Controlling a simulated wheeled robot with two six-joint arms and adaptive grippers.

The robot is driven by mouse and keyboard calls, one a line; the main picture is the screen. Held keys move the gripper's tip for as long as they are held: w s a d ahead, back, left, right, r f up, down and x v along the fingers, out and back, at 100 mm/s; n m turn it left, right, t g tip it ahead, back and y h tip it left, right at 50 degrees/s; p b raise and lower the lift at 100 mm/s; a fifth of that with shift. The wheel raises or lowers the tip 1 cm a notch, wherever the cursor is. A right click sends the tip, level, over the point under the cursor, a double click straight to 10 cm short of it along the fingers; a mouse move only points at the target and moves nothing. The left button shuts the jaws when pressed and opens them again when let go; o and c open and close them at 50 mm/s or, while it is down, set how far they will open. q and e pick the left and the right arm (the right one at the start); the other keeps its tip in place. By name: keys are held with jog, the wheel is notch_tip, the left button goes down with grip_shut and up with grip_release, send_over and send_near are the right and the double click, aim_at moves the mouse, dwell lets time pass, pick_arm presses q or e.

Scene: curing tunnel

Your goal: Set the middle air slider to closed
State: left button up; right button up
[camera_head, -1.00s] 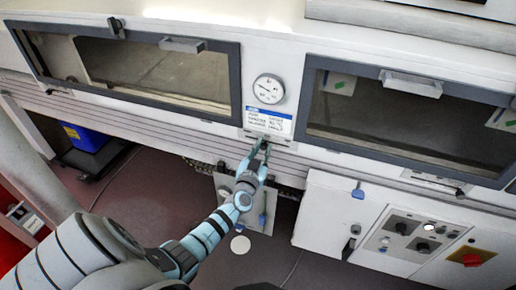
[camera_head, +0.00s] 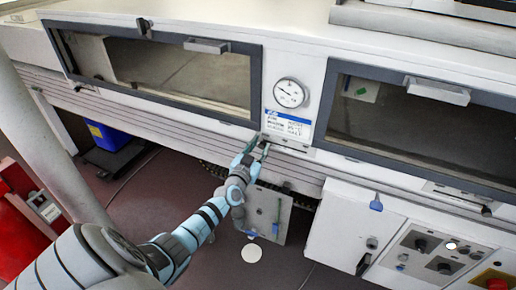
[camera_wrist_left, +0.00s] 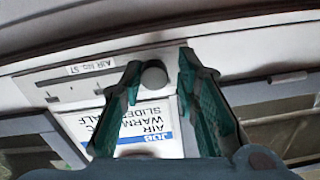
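The middle air slider's pale plate (camera_wrist_left: 75,82) shows in the left wrist view, with a slot, tick marks and an upside-down label beginning "AIR". Its round grey knob (camera_wrist_left: 154,76) is at the right part of the plate. My left gripper (camera_wrist_left: 160,62) is open with a finger on each side of the knob. The knob is close to the left finger; I cannot tell whether they touch. In the head view my left gripper (camera_head: 258,148) is at the slider plate (camera_head: 287,142), below the gauge. The knob is hidden there. My right gripper is not in view.
A dial gauge (camera_head: 290,93) and a blue-white instruction card (camera_head: 287,126) sit above the slider, between two dark windows (camera_head: 160,70). A control box (camera_head: 420,240) with knobs stands lower right. A blue bin (camera_head: 108,135) is at left. The floor below is mostly open.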

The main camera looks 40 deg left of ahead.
pick_arm(q)
jog(key=shift+o, duration=0.7)
jog(key=shift+a+f, duration=0.2)
jog(key=shift+a, duration=0.2)
jog(key=shift+w+d+f, duration=0.1)
jog(key=shift+w+f, duration=0.1)
jog(key=shift+w, duration=0.05)
jog(key=v, duration=1.1)
jog(key=shift+s+f, duration=0.15)
jog(key=shift+s, duration=0.3)
jog(key=shift+a, duration=0.2)
